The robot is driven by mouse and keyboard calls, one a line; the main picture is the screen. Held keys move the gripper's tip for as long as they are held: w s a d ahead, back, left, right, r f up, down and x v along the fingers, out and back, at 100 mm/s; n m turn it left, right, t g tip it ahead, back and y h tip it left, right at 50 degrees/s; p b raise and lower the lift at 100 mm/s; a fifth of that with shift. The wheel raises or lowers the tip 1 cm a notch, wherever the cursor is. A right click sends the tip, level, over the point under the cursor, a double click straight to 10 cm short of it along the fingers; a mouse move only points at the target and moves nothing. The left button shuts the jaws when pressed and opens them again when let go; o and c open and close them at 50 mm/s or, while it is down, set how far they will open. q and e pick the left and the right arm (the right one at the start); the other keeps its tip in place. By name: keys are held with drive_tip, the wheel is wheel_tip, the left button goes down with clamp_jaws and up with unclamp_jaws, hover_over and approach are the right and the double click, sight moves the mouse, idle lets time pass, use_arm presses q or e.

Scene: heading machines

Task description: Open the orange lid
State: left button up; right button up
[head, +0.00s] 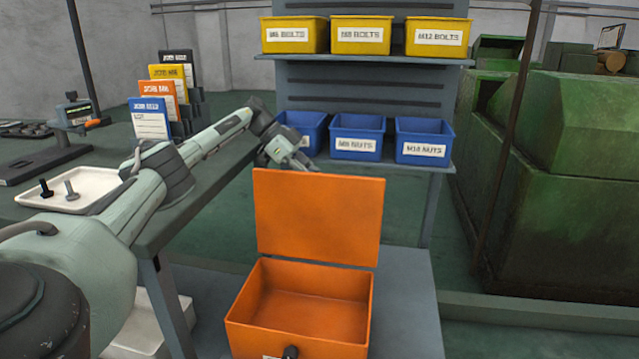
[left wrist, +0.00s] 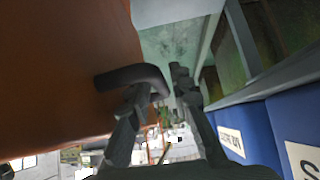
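The orange lid (head: 318,215) stands raised, roughly upright, at the back of the open orange box (head: 243,318), whose inside looks empty. My left gripper (head: 308,164) is at the lid's top edge, its fingertips partly hidden behind it. In the left wrist view the lid (left wrist: 60,70) fills the left side. My left gripper's fingers (left wrist: 168,88) are apart there, with a gap between them. A dark curved bar (left wrist: 128,76) lies against the lid beside one finger; I cannot tell whether they touch. My right gripper is not in view.
Blue nut bins (head: 357,136) stand on a shelf just behind the lid, close to my left gripper. Yellow bolt bins (head: 362,35) are on the shelf above. A workbench with a white tray (head: 95,180) is at the left. A green machine (head: 570,180) is at the right.

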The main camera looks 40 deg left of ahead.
use_arm(q)
drive_tip(key=v, duration=0.7)
drive_tip(key=shift+a+r, duration=0.15)
drive_tip(key=shift+r, duration=0.05)
